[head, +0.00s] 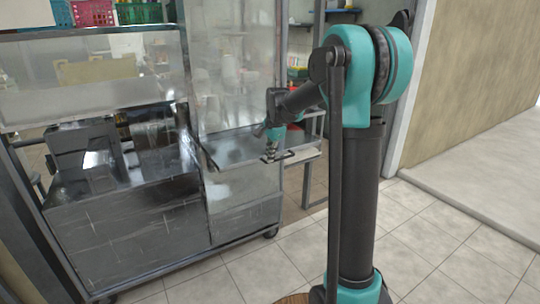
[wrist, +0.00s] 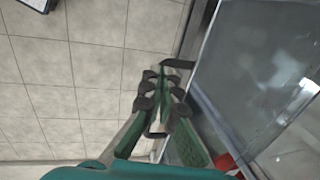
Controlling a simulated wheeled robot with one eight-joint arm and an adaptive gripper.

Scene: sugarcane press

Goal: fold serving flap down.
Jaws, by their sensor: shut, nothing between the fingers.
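The serving flap (head: 232,147) is a metal panel on the right part of the press cart. In the head view it looks raised and roughly level, with a dark handle (head: 287,157) at its right edge. My gripper (head: 270,153) is at that edge, close to the handle. In the wrist view the gripper (wrist: 163,80) is shut and empty, and the flap (wrist: 262,65) fills the right side. A dark bar (wrist: 175,63), likely the handle, crosses by the fingertips. I cannot tell whether they touch it.
The press cart (head: 135,215) stands at left on castors, with glass panels and dark machinery inside. Coloured crates (head: 92,12) are on top. A post and beige wall (head: 480,90) are at right. The tiled floor (head: 230,275) in front is clear.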

